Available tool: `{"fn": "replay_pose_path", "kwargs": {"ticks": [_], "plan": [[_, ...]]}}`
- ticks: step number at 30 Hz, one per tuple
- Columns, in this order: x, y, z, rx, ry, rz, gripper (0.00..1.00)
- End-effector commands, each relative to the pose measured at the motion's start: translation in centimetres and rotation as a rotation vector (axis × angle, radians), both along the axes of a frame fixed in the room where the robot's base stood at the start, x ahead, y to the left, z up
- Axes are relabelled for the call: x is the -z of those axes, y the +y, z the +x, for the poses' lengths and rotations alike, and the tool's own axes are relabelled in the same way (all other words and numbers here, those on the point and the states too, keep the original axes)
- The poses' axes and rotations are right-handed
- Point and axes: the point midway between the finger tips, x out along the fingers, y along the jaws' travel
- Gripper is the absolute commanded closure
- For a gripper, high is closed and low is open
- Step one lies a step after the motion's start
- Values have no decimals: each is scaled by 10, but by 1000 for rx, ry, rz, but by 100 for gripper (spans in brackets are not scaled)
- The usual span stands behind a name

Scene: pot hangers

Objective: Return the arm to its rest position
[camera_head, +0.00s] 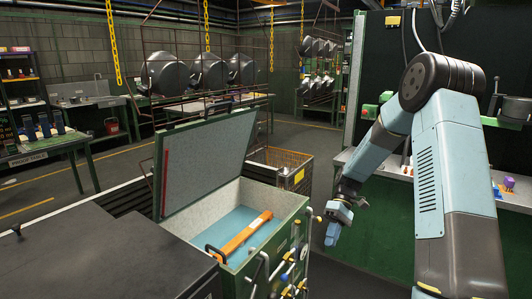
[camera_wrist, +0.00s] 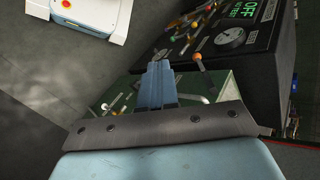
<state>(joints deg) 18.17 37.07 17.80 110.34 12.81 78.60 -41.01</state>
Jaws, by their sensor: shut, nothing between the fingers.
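My blue and black arm reaches in from the right in the head view. My gripper (camera_head: 335,222) hangs at its lower end, pointing down, right of the open green chest. It is shut and holds nothing. In the wrist view my gripper (camera_wrist: 158,70) shows as narrow blue fingers close together, with a dark panel with a gauge beyond them.
An open green chest (camera_head: 300,208) with an orange-handled item (camera_head: 245,233) inside stands left of my gripper, with valves and knobs on its near side. A wire basket (camera_head: 290,160) stands behind it. A workbench (camera_head: 515,196) is at the right. Dark floor lies below my gripper.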

Motion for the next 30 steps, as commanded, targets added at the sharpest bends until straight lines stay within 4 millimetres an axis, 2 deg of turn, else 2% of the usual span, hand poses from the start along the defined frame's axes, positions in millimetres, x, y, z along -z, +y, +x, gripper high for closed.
{"fn": "replay_pose_path", "kwargs": {"ticks": [3,12,20,30], "plan": [[-28,-1,-7,16,-60,-78,100],[-88,-5,-30,77,-209,-246,100],[-136,-8,-57,150,-349,-366,100],[-190,-12,-100,271,-539,-480,100]]}}
